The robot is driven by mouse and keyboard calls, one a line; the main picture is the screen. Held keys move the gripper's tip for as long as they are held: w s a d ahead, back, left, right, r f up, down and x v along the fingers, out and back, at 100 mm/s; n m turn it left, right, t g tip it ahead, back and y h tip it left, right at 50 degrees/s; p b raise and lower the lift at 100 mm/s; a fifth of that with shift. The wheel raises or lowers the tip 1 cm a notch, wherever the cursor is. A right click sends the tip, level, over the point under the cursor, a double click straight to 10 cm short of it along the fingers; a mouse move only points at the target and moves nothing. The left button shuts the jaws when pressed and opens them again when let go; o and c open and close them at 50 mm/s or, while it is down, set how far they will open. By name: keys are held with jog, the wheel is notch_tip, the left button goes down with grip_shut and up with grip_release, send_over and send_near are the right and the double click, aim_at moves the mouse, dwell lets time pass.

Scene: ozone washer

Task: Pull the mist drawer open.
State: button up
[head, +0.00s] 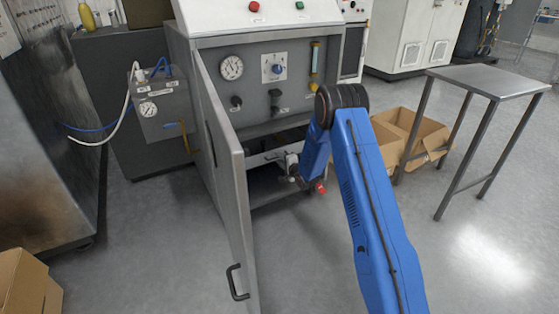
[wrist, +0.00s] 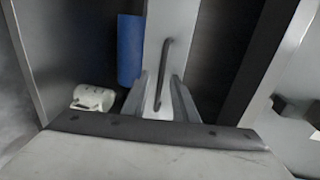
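The mist drawer appears in the wrist view as a pale grey front panel (wrist: 181,40) with a dark bar handle (wrist: 163,68). In the head view, a pale strip (head: 262,159) low inside the grey cabinet looks like its front, partly hidden by my arm. My gripper (wrist: 163,102) is open, with one finger on each side of the panel's lower part and the handle's end between them. I cannot tell whether the fingers touch the handle. In the head view my gripper (head: 297,180) is small, at the cabinet's lower opening.
The cabinet door (head: 228,175) stands open, left of my arm. A grey gauge box (head: 160,112) with hoses is further left. Cardboard boxes (head: 425,130) and a metal table (head: 490,80) stand right. In the wrist view, a blue cylinder (wrist: 130,50) and a white canister (wrist: 93,97) are left of the panel.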

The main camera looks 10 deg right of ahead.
grip_shut()
dwell(1.3)
